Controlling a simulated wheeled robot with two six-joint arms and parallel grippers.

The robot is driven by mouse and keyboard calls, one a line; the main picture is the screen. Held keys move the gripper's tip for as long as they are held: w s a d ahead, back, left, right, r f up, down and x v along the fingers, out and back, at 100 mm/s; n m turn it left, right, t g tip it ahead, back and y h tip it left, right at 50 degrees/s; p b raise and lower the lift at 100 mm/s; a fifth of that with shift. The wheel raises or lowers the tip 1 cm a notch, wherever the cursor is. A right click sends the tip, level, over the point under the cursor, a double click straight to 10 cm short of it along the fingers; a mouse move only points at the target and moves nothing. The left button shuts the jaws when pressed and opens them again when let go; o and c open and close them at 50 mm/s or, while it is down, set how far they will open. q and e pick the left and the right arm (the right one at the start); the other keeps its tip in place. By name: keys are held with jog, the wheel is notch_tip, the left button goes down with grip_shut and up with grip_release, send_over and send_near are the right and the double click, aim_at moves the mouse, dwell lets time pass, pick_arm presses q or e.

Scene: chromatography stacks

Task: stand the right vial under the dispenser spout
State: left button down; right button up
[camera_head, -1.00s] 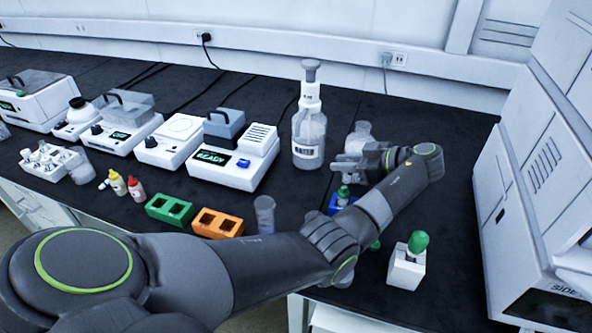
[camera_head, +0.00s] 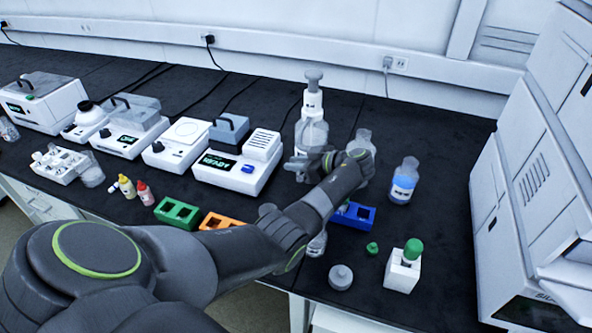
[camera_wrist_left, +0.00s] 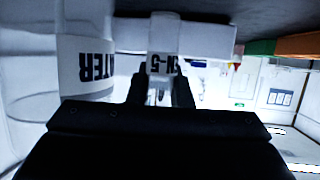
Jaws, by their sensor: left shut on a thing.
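My left gripper (camera_head: 303,166) is in front of the dispenser bottle (camera_head: 312,133), a clear bottle with a white pump head. In the left wrist view the gripper's two fingers (camera_wrist_left: 162,90) are shut on a small pale vial (camera_wrist_left: 163,64) whose label ends in "-5". The bottle (camera_wrist_left: 88,60), labelled as water, stands close beside it at left there. In the head view the held vial is hard to make out against the gripper. I cannot tell whether it touches the bench or is under the spout. My right gripper is not in view.
A blue rack (camera_head: 360,217), a bottle with blue contents (camera_head: 404,181), a green cap (camera_head: 372,248) and a white holder (camera_head: 402,272) with a green-capped vial are at right. A clear bottle (camera_head: 362,141) stands behind my wrist. A READY-display device (camera_head: 238,163) stands left.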

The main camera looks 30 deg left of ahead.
pick_arm(q)
jog(key=shift+f, duration=1.4)
jog(key=c, duration=1.2)
grip_release()
jog(key=shift+c, duration=0.2)
jog(key=b+v, duration=0.2)
jog(key=v, duration=1)
